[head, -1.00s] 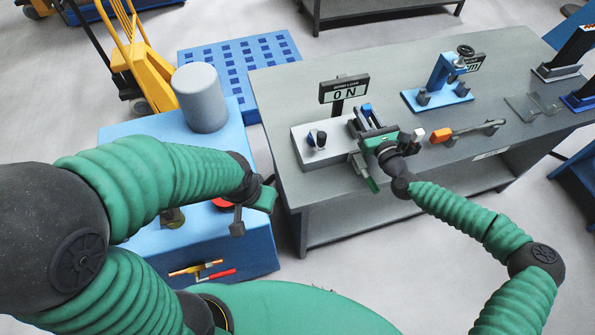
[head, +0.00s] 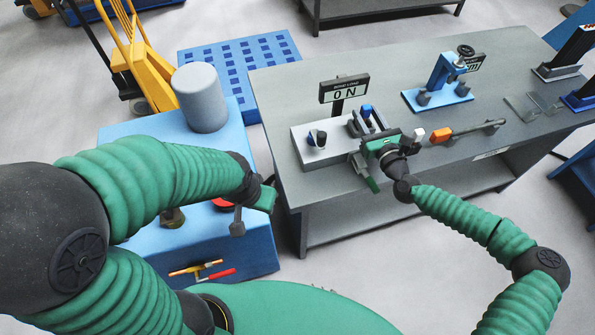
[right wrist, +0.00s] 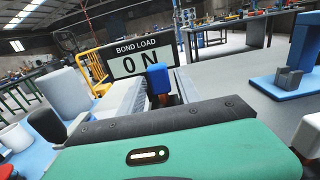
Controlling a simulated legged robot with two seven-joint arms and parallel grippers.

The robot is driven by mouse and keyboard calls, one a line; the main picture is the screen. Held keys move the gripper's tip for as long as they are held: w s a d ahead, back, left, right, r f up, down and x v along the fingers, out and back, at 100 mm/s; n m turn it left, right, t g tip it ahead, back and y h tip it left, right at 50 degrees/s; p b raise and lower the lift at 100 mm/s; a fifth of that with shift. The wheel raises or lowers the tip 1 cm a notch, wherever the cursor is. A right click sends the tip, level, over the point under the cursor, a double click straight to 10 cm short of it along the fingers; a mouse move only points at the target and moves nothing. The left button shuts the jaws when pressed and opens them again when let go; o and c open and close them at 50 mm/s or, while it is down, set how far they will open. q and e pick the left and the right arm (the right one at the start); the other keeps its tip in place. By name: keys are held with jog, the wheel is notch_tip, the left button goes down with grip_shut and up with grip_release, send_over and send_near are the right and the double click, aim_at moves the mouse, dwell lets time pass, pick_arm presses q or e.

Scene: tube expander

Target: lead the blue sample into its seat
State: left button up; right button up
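The blue sample (head: 366,111) is a small upright block at the bench fixture (head: 303,145), beside the load sign. In the right wrist view the sample (right wrist: 158,77) stands ahead of my palm, between two grey bars. I cannot tell whether it is seated or held. My right gripper (head: 371,130) is at the fixture, close to the sample; its fingertips do not show clearly. My left gripper (head: 252,204) hangs over the blue cabinet, away from the sample; its finger opening is unclear.
The sign (head: 343,90) reads "0 N" and stands behind the fixture. A blue press (head: 438,92) and an orange-handled tool (head: 441,135) are to the right on the grey bench (head: 290,90). A grey cylinder (head: 201,97) stands on the blue cabinet (head: 240,255).

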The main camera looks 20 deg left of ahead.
jog(key=shift+v, duration=1)
jog(key=shift+s+d, duration=0.15)
jog(key=o, duration=0.6)
jog(key=shift+c, duration=0.2)
jog(key=o, duration=0.4)
jog(key=shift+o, duration=0.4)
jog(key=shift+o, duration=1.4)
